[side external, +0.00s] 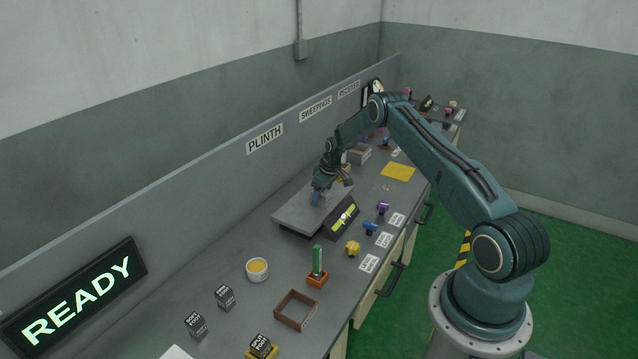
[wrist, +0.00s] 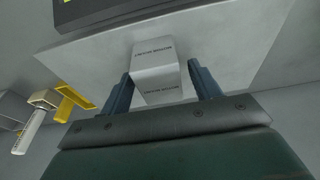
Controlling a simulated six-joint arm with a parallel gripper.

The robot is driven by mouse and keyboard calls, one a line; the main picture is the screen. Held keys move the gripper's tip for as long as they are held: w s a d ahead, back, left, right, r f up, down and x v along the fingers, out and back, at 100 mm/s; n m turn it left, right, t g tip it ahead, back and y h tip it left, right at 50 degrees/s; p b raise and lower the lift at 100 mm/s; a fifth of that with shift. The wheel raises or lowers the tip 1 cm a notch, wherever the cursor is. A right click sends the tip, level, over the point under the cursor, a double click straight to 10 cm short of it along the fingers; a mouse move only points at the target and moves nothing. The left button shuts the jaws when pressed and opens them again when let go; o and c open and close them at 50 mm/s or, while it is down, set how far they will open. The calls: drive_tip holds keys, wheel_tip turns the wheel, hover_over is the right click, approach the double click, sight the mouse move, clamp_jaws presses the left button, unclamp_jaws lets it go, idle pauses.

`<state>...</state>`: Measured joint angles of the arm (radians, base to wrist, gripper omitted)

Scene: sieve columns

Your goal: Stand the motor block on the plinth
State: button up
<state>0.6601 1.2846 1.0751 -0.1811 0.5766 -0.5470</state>
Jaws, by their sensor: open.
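The plinth (side external: 291,214) is a low grey slab under the PLINTH sign, with a dark sloped front bearing a yellow-green display. It also fills much of the wrist view (wrist: 245,48). My gripper (side external: 316,198) is low over the plinth. In the wrist view its open fingers (wrist: 160,68) stand on either side of the block, with a narrow gap at the right. The side view hides the block behind the fingers.
Blue (side external: 370,228), yellow (side external: 352,248) and purple (side external: 383,208) parts lie along the front edge. A yellow mat (side external: 398,172) lies beyond. The wall runs behind the plinth.

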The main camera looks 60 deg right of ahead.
sight(329, 194)
drive_tip(key=shift+r, duration=0.15)
drive_tip(key=v, duration=1.2)
idle(0.6)
